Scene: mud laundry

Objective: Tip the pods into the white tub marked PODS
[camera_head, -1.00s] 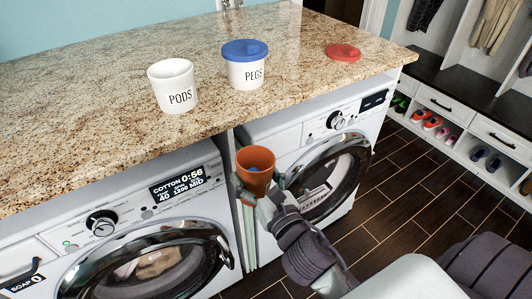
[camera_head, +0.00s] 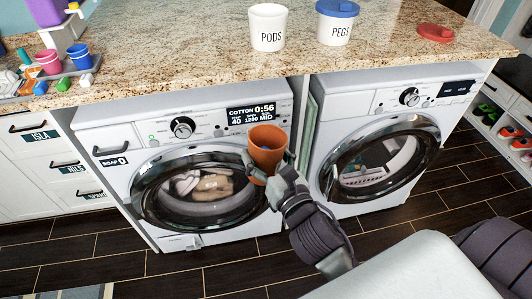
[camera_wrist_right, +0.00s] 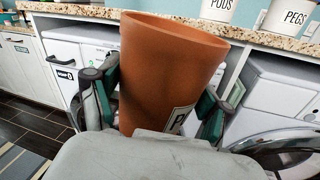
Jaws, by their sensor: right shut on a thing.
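The white tub marked PODS (camera_head: 268,28) stands upright and open-topped on the granite counter in the head view. Its lower part also shows at the top of the wrist view (camera_wrist_right: 217,10). My right gripper (camera_head: 267,165) is shut on an orange-brown cup (camera_head: 266,138), holding it nearly upright in front of the washers, below and apart from the tub. A small bluish thing shows inside the cup; the rest of its contents is hidden. In the wrist view the cup (camera_wrist_right: 165,70) sits between both fingers, with a partly hidden label. My left gripper is out of view.
A blue-lidded PEGS tub (camera_head: 336,28) stands right of the PODS tub. A red lid (camera_head: 435,32) lies further right. Pink and blue cups on a tray (camera_head: 68,76) stand at the counter's left. The counter between is clear.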

